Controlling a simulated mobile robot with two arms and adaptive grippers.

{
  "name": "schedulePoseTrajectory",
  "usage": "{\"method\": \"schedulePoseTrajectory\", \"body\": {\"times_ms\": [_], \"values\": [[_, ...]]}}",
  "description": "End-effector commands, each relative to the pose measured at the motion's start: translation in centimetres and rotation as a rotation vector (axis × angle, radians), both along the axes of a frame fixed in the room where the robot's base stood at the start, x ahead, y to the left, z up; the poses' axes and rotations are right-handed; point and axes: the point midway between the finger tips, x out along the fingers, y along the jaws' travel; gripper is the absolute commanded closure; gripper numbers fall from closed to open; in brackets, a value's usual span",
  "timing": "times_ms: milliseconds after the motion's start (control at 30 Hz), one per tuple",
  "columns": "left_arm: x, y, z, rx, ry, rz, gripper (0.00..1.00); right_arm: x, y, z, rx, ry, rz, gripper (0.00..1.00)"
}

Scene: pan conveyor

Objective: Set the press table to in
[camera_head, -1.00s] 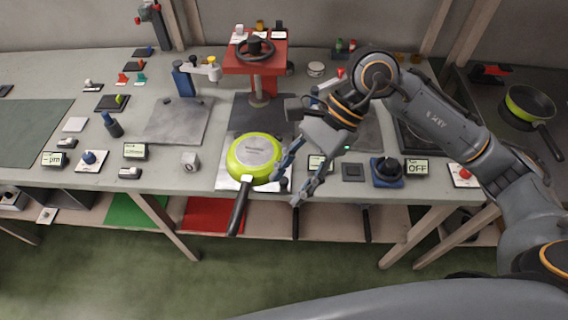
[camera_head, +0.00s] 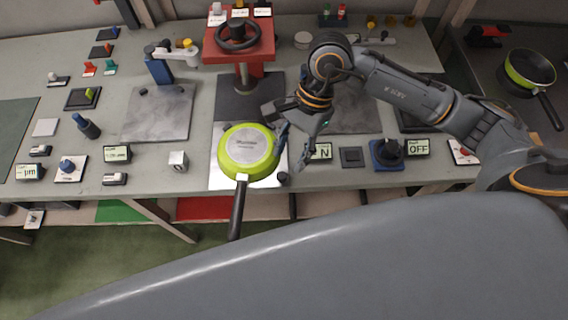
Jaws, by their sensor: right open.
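The red press (camera_head: 238,52) with a black handwheel (camera_head: 237,36) stands at the back middle of the bench. Its press table, a pale plate (camera_head: 220,180), lies in front of the press, out towards the bench's front edge. A lime-green pan (camera_head: 247,150) lies bottom up on the plate, its black handle hanging over the front edge. A small dark knob (camera_head: 283,178) is at the plate's right side. My right gripper (camera_head: 287,158) is open and empty, just right of the pan and near the knob; contact cannot be told. My left gripper is not in view.
Right of the gripper are a small display (camera_head: 318,151), a dark square button (camera_head: 351,157), and a blue-based knob (camera_head: 388,151) beside an "OFF" display (camera_head: 418,148). A white cube (camera_head: 178,161) stands left of the pan. Another pan (camera_head: 527,71) is at the far right.

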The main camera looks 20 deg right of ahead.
Motion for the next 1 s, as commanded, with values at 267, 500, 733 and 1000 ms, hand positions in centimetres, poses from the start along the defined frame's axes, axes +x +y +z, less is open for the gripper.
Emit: {"method": "schedulePoseTrajectory", "body": {"times_ms": [267, 500, 733, 1000], "values": [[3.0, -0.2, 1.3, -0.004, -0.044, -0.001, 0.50, -0.9, 1.6, -4.1, 0.001, 0.003, 0.000, 0.55], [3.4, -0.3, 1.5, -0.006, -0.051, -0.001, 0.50, -1.1, 1.9, -5.3, 0.000, 0.001, 0.000, 0.55], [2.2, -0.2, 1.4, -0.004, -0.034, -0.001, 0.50, -1.1, 1.9, -5.3, 0.000, 0.000, 0.000, 0.59], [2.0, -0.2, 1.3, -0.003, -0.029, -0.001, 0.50, -1.1, 1.9, -5.3, 0.000, 0.001, 0.000, 1.00]]}}
